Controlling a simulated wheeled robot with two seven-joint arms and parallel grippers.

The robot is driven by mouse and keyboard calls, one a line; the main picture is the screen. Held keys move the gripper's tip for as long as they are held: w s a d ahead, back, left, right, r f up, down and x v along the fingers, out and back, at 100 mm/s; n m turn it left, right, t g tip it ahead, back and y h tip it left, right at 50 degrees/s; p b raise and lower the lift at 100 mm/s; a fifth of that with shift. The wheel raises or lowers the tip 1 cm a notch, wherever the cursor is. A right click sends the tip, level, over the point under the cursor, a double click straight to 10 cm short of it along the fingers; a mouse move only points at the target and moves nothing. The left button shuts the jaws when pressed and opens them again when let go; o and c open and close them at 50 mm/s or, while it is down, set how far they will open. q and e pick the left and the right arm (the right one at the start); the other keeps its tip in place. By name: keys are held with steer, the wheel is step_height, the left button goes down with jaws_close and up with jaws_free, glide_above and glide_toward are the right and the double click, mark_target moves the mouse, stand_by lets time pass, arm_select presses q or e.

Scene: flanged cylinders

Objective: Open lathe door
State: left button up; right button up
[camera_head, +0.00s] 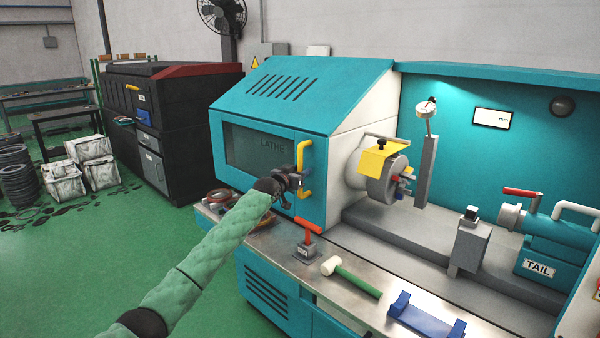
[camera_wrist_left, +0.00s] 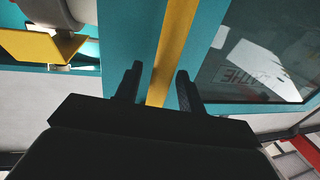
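The lathe door (camera_head: 222,190) is a teal panel with a dark window marked LATHE, on the left part of the machine. A yellow bar handle (camera_head: 305,186) stands upright near its right edge. My left gripper (camera_head: 297,176) is at the handle, its arm coming in from the lower left. In the left wrist view the yellow handle (camera_wrist_left: 174,45) runs between the two spread fingers of my left gripper (camera_wrist_left: 158,78), with a visible gap at least on the left side. The window (camera_wrist_left: 265,50) shows at the right there. My right gripper is not in view.
On the metal ledge below are a red-handled lever (camera_head: 308,227), a green-handled mallet (camera_head: 350,277) and a blue holder (camera_head: 427,317). The chuck (camera_head: 385,185) with a yellow guard sits right of the door. Open green floor lies left of the machine.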

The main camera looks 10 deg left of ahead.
arm_select(q)
steer(key=shift+s, duration=0.1)
